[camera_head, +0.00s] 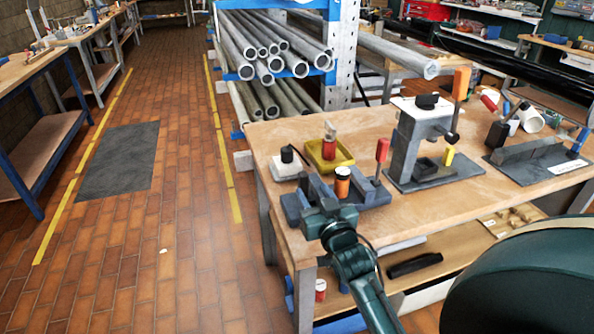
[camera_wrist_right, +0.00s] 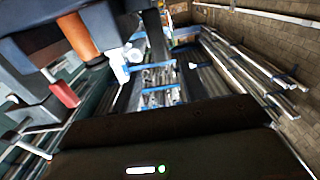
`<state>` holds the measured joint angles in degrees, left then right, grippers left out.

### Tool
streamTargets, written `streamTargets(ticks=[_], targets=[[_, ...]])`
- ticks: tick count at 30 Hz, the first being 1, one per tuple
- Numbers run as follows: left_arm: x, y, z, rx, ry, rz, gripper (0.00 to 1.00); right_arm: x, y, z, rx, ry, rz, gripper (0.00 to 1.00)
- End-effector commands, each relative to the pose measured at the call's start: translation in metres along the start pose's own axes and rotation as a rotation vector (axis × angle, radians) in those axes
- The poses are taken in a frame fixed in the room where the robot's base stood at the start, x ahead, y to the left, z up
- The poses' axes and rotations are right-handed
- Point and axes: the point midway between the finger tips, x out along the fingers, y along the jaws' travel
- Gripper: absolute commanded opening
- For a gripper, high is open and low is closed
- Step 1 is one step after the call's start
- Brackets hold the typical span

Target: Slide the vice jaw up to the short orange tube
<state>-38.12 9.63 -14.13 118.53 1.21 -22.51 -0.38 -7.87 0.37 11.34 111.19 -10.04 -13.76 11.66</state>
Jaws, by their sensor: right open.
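The short orange tube (camera_head: 342,184) stands upright in the vice (camera_head: 374,194), near the front left of the workbench. It has a pale top. In the right wrist view the orange tube (camera_wrist_right: 78,36) shows at the upper left, beside dark vice parts. A grey-blue vice jaw (camera_head: 318,190) stands to the left of the tube. I cannot tell clearly how wide the gap between jaw and tube is. My right gripper (camera_head: 324,212) is open at the near side of the vice and hides part of it. My left gripper is not in view.
A red-handled lever (camera_head: 382,152) rises right of the vice. A yellow tray (camera_head: 328,158) and a white block with a black knob (camera_head: 287,166) stand behind it. A grey press (camera_head: 410,140) stands to the right. Steel pipes (camera_head: 270,50) lie on a rack behind the bench.

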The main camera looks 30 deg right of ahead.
Motion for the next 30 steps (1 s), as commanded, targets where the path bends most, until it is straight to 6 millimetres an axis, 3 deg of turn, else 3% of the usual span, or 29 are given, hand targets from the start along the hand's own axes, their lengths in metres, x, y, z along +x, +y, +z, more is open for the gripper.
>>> streamTargets(ticks=[6,12,18,26,30], targets=[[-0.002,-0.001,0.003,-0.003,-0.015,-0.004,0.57,0.049,0.0,-0.002,-0.001,0.0,0.0,0.44],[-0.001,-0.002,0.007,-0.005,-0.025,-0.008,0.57,0.08,0.0,-0.001,0.0,0.0,0.0,0.44],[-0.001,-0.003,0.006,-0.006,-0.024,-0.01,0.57,0.093,0.0,0.0,0.0,-0.002,-0.001,0.44],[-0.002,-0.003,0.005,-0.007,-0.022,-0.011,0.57,0.094,0.0,0.0,0.0,-0.001,-0.001,0.44],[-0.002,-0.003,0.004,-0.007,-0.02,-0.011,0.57,0.094,-0.001,0.0,0.0,-0.001,-0.001,0.34]])
